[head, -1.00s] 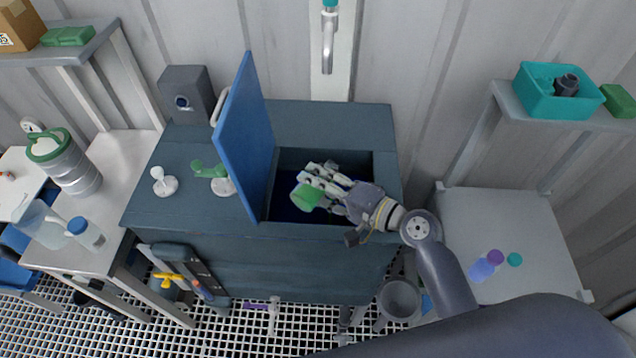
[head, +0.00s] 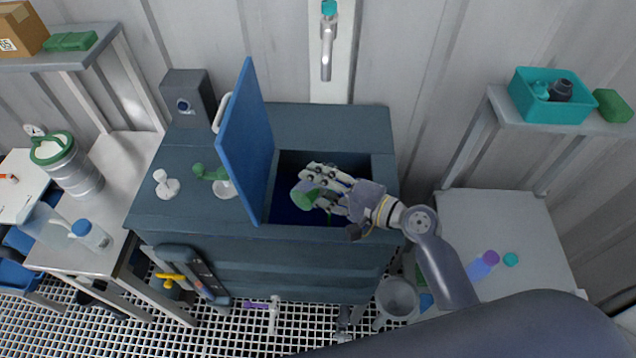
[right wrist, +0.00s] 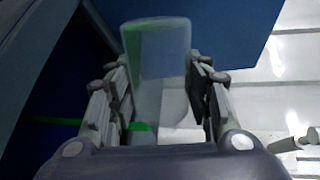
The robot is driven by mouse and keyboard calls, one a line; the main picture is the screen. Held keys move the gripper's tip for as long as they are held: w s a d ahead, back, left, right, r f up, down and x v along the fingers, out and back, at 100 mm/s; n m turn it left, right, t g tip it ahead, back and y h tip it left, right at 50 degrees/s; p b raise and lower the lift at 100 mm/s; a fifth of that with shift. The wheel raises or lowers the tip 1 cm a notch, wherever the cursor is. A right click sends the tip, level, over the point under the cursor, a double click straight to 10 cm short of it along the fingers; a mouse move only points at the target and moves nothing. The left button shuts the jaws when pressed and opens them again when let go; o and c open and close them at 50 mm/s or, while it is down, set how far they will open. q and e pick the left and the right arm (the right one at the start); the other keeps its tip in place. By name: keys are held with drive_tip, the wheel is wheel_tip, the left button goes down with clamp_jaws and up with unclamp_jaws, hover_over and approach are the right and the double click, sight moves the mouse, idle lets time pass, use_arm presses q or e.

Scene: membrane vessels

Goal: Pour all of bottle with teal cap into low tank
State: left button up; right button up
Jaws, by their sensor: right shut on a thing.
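The low tank (head: 360,112) is a dark blue-grey chest in the middle of the head view, with its blue lid (head: 243,140) standing open and a dark blue interior. My right gripper (head: 318,190) is over the opening and shut on a clear bottle (head: 306,196) with green in it. The bottle is tipped and uncapped at its visible end. The bottle (right wrist: 158,55) fills the middle of the right wrist view, between the fingers, with green along one side. A loose teal cap (head: 511,259) lies on the low table at right. My left gripper is out of view.
A purple-capped bottle (head: 484,265) lies near the teal cap. A teal bin (head: 548,115) stands on the right shelf. A white stopper (head: 166,184) and a green-handled item (head: 208,173) sit on the tank top, left of the lid. A grey bucket (head: 398,297) stands at the tank's front right.

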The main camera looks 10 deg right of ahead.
drive_tip(key=shift+w+d+r+m+p, duration=0.1)
drive_tip(key=shift+d+r+m+p, duration=0.05)
drive_tip(key=shift+r+m+p, duration=0.5)
drive_tip(key=shift+f, duration=0.1)
drive_tip(key=shift+w+d+r+m+g+y, duration=0.3)
drive_tip(key=shift+r+m+y, duration=0.1)
drive_tip(key=shift+m, duration=0.35)
drive_tip(key=shift+s+a, duration=0.1)
idle(1.4)
